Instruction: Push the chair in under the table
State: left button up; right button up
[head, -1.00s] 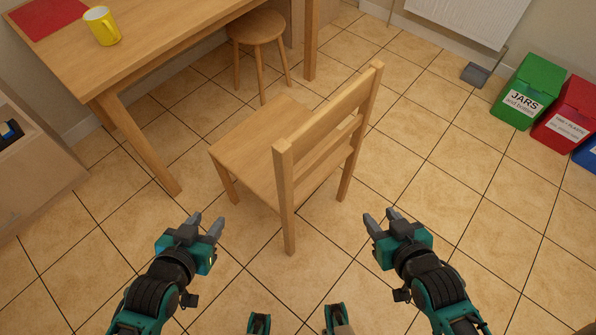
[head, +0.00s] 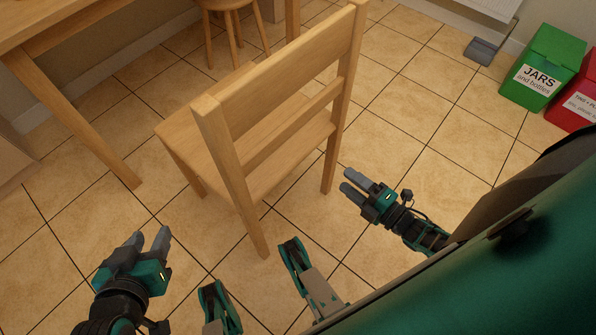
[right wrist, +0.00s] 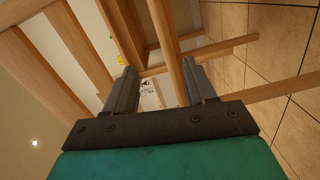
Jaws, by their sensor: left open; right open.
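The wooden chair (head: 240,130) stands upright on the tiled floor in the middle of the head view, its slatted back towards me and its seat facing the table. The wooden table (head: 70,22) is at the upper left, only partly in view, with a leg slanting down to the floor. The chair stands apart from that leg. My left gripper (head: 148,243) is open and empty, left of and nearer than the chair. My right gripper (head: 350,182) is open and empty, just right of the chair's right back leg. Wooden bars show beyond its fingers in the right wrist view (right wrist: 160,85).
A round wooden stool (head: 228,18) stands behind the chair, beside the table. A green bin (head: 540,72) and a red bin (head: 578,100) stand at the right. A grey dustpan (head: 482,50) lies by the wall.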

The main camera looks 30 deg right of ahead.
aim_at(311, 152)
jog(key=shift+n+y, duration=0.3)
jog(key=shift+n, duration=0.6)
jog(key=x, duration=1)
jog(key=d+f+b+x, duration=0.1)
jog(key=x, duration=0.4)
jog(key=shift+w+a, duration=0.15)
jog(key=shift+w, duration=0.25)
jog(key=shift+c, duration=0.4)
grip_shut()
jog(key=shift+r, duration=0.1)
